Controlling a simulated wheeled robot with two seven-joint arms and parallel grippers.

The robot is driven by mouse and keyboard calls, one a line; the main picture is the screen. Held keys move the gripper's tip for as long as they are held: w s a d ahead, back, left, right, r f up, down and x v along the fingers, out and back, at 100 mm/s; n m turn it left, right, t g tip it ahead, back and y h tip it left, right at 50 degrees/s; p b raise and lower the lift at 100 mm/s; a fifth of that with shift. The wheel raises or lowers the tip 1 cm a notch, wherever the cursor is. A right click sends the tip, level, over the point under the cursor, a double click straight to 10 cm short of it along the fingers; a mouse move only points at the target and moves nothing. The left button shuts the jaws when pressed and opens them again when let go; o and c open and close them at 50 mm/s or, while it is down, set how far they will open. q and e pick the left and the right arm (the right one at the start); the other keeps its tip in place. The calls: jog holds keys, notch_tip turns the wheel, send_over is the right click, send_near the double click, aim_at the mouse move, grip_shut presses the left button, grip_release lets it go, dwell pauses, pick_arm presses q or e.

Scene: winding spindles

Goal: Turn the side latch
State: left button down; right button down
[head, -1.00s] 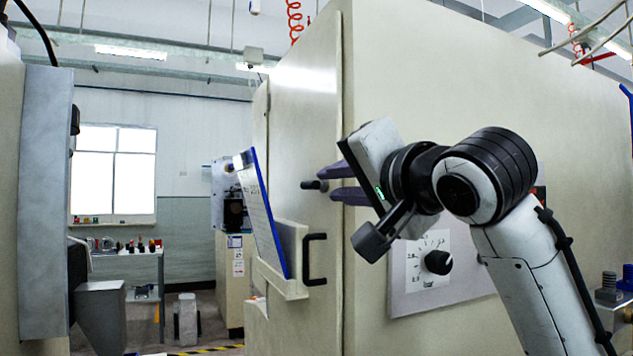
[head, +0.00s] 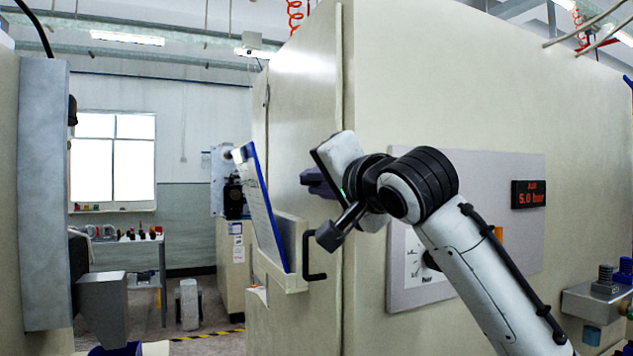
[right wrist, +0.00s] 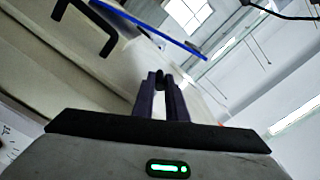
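The side latch (right wrist: 160,79) is a small black knob on the cream cabinet door (head: 300,120). In the right wrist view it shows between the fingertips; in the head view the fingers hide it. My right gripper (head: 312,182) has its dark purple fingers close together around the latch, with a narrow gap filled by it. The fingers also show in the right wrist view (right wrist: 161,92). A purple piece at the bottom left edge of the head view may be part of my left gripper; its fingers cannot be made out.
A black door handle (head: 315,262) is just below the right gripper. A blue-edged clipboard (head: 260,205) stands in a holder (head: 288,278) on the door, to the left. A gauge panel (head: 405,285) is behind my right arm. A grey machine part (head: 42,200) is at the left.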

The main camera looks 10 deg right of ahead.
jog(key=shift+a+r+g+h, duration=0.1)
jog(key=shift+r+g+h, duration=0.1)
jog(key=shift+g, duration=0.45)
jog(key=shift+r+g+h, duration=0.2)
jog(key=shift+g, duration=0.45)
jog(key=shift+w+r+g+h, duration=0.15)
jog(key=shift+g+h, duration=0.15)
jog(key=shift+g, duration=0.6)
jog(key=shift+r+g+h, duration=0.15)
jog(key=shift+g+h, duration=0.15)
jog(key=shift+g, duration=0.6)
jog(key=shift+r+g, duration=0.1)
jog(key=shift+g, duration=0.3)
jog(key=c, duration=2)
grip_release()
jog(key=shift+c, duration=0.2)
jog(key=b+v, duration=0.2)
jog(key=v, duration=0.8)
